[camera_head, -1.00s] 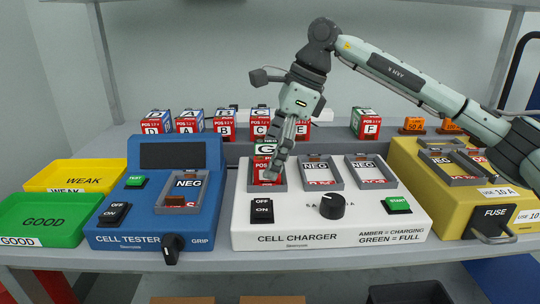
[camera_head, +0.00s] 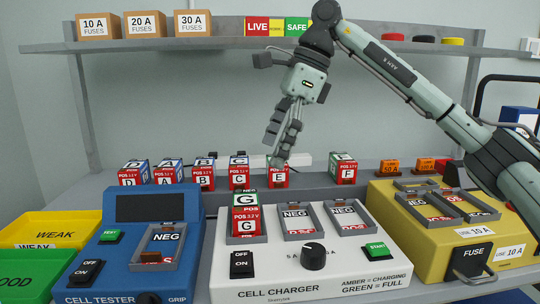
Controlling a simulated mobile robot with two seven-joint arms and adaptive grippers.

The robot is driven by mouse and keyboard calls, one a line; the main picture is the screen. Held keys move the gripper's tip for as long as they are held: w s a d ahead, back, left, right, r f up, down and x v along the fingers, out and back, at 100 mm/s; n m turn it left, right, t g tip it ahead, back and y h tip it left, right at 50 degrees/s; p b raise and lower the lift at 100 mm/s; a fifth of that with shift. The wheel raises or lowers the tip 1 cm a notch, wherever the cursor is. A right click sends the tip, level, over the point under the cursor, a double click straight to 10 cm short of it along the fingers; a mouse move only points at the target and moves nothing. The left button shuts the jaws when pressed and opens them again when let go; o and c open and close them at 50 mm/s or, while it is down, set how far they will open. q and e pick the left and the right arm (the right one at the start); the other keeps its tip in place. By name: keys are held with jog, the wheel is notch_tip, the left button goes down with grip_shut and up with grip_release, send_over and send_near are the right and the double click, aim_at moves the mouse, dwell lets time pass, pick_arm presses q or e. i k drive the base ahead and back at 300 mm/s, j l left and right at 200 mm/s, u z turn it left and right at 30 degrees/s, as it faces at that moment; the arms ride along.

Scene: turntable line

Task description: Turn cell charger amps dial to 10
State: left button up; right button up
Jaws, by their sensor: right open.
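The white cell charger (camera_head: 215,290) stands at the front centre of the bench. Its black round amps dial (camera_head: 314,257) is on the front panel, with small markings beside it; a 5 A label shows at its left, and its exact pointing is too small to tell. Cell G (camera_head: 246,226) sits in the charger's left slot. My right gripper (camera_head: 281,150) hangs open, fingers downward, above and behind cell G, in front of or over cell E (camera_head: 278,178). It is well above the dial and apart from it. My left gripper is not in view.
The charger has a black OFF/ON switch (camera_head: 242,264) and a green start button (camera_head: 377,249). The blue cell tester (camera_head: 187,206) stands left, the yellow fuse box (camera_head: 384,200) right. Several cells line the back. A shelf (camera_head: 150,43) spans above. Space above the dial is clear.

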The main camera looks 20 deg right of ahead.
aim_at(313, 256)
jog(key=k, duration=1)
